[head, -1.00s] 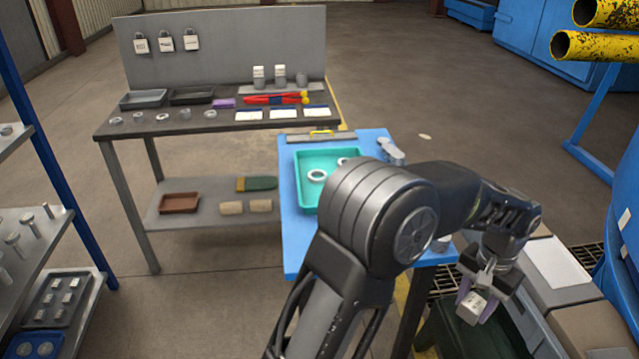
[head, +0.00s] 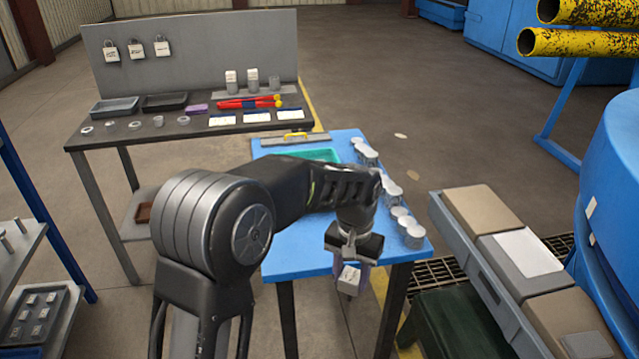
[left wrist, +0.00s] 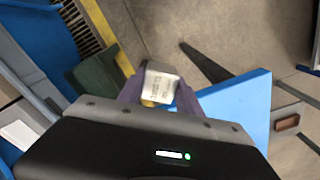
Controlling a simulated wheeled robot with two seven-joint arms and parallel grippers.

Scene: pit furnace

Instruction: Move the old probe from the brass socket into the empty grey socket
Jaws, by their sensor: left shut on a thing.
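My left gripper (head: 348,270) hangs in front of the blue table's near right corner, in the head view. It is shut on a white block with printed text, which looks like the head of the old probe (head: 348,283). In the left wrist view the white labelled head (left wrist: 160,86) sits between the purple fingers, with a small yellow part below it. On the back bench stand two white-topped grey pieces and a short grey cylinder, possibly the empty grey socket (head: 274,83). I cannot make out the brass socket. My right gripper is not in view.
The blue table (head: 290,262) carries a green tray (head: 322,155) and several silver cylinders along its right edge. The dark bench (head: 110,138) stands behind it. Shelves stand at left.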

